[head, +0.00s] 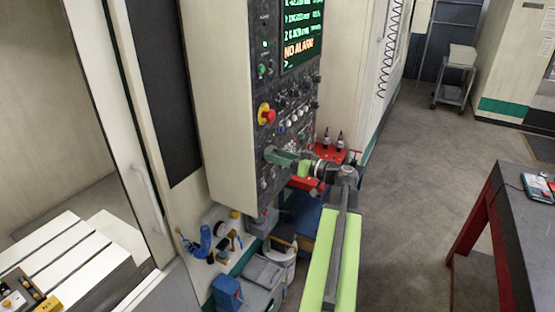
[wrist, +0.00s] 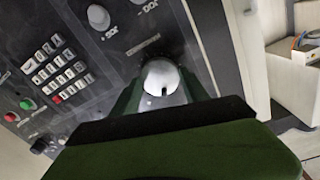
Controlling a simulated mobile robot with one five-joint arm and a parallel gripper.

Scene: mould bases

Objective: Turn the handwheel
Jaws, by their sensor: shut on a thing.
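The handwheel (wrist: 160,77) shows in the wrist view as a small round pale metal knob with a dark slot, on the dark control panel (wrist: 110,45). My gripper (wrist: 165,90) has its green fingers on both sides of it and is shut on it. In the head view my gripper (head: 273,156) reaches from the right to the lower part of the panel (head: 290,120). The handwheel itself cannot be made out there, behind the fingers. Its turn angle is hard to tell.
Above the gripper are a red and yellow emergency stop (head: 266,114) and a screen (head: 300,32) reading "NO ALARM". A red tray with bottles (head: 334,152) sits behind my arm. Tools and boxes (head: 262,272) crowd below. A table (head: 510,190) stands right; the floor between is clear.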

